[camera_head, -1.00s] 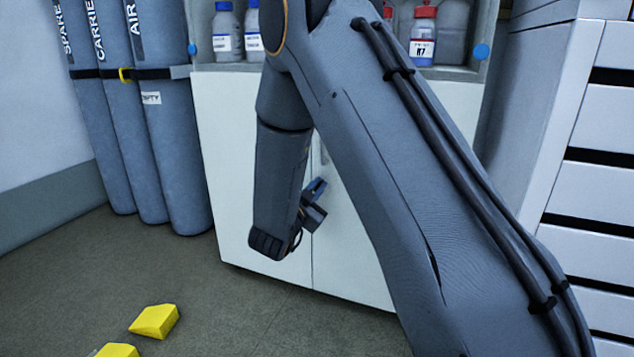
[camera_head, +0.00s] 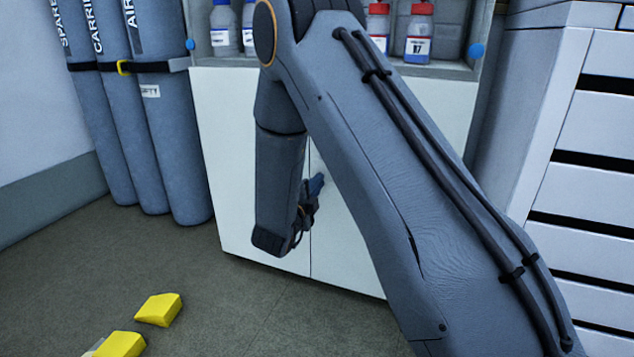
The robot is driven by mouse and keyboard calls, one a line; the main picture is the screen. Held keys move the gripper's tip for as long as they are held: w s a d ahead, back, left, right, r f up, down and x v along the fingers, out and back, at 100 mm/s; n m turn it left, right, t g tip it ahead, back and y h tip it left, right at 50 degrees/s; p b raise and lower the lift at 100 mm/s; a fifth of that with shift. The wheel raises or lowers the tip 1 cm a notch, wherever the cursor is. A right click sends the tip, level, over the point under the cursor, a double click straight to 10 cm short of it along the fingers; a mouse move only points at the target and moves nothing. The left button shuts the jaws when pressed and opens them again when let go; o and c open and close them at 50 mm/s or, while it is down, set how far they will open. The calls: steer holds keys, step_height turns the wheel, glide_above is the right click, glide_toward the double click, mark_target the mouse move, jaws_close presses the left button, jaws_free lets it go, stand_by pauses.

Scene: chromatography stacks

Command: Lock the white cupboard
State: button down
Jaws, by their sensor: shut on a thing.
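The white cupboard (camera_head: 225,150) stands ahead, with two plain doors that look shut and meet at a vertical seam below the shelf. My gripper (camera_head: 315,189) is small in view, close in front of that seam, partly behind my own arm. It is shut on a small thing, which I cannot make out. A blue-grey part shows at its tip. Whether it touches the door is unclear. The lock and any key are not visible; my arm covers the upper middle of the doors.
Bottles (camera_head: 418,35) stand on the open shelf above the doors. Strapped gas cylinders (camera_head: 178,150) stand at the left, and a white drawer unit (camera_head: 590,190) at the right. Yellow wedges (camera_head: 158,309) lie on the floor at lower left. The floor before the cupboard is clear.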

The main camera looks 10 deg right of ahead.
steer(key=shift+m, duration=0.6)
steer(key=shift+f, duration=0.1)
steer(key=c, duration=1.9)
jaws_free()
steer(key=shift+o, duration=0.2)
steer(key=p+v, duration=0.3)
steer(key=v, duration=0.5)
steer(key=shift+w, duration=0.1)
